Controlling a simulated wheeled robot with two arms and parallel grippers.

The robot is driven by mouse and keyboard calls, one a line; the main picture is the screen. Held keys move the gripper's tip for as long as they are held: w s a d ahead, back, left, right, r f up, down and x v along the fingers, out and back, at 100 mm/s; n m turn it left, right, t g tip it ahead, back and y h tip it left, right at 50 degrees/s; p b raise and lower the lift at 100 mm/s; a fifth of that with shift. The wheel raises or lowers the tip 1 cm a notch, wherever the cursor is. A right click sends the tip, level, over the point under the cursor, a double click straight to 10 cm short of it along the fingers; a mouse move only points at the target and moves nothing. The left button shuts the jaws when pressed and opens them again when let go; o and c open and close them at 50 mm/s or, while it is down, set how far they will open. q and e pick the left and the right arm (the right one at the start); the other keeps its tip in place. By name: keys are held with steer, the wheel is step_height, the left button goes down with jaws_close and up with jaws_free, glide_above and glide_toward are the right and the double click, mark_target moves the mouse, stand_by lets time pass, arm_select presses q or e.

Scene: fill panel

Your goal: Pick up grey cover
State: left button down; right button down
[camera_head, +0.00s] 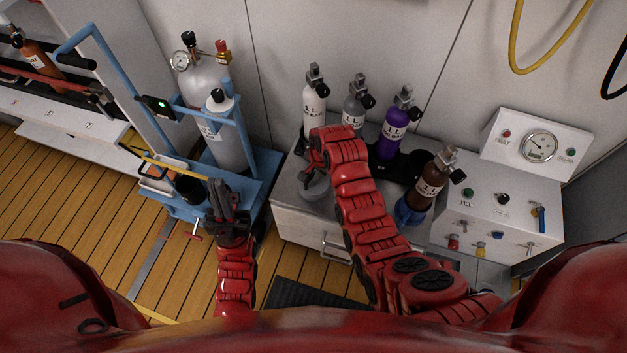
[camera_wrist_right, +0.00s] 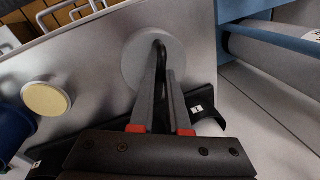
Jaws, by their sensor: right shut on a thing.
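The grey cover (camera_wrist_right: 148,52) is a round disc with a black handle. In the right wrist view my right gripper (camera_wrist_right: 163,85) has its two fingers shut on that handle. In the head view the cover (camera_head: 316,190) is at the left part of the cabinet top, partly hidden by my right gripper (camera_head: 308,172). I cannot tell whether it rests on the surface or is just above it. My left gripper (camera_head: 226,192) is apart from the cover, over the blue trolley's side; its finger gap is unclear.
White (camera_head: 314,103), grey (camera_head: 355,108) and purple (camera_head: 394,136) bottles stand behind my right arm. A brown bottle (camera_head: 430,187) stands in a blue holder to the right. The gauge panel (camera_head: 500,205) is further right. The blue trolley (camera_head: 262,165) with cylinders stands left. A cream-topped disc (camera_wrist_right: 46,98) is near the cover.

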mark_target(314, 183)
stand_by(0.7)
steer(key=shift+r, duration=0.5)
step_height(314, 183, up, 3)
steer(key=shift+s+d+f, duration=0.1)
steer(key=shift+s+f, duration=0.05)
steer(key=s+d+r+p, duration=0.1)
steer(key=s+d+p, duration=0.2)
steer(key=s, duration=1.1)
steer(key=shift+s+d+r+p, duration=0.2)
steer(key=shift+s+d+p, duration=0.15)
steer(key=shift+d, duration=0.5)
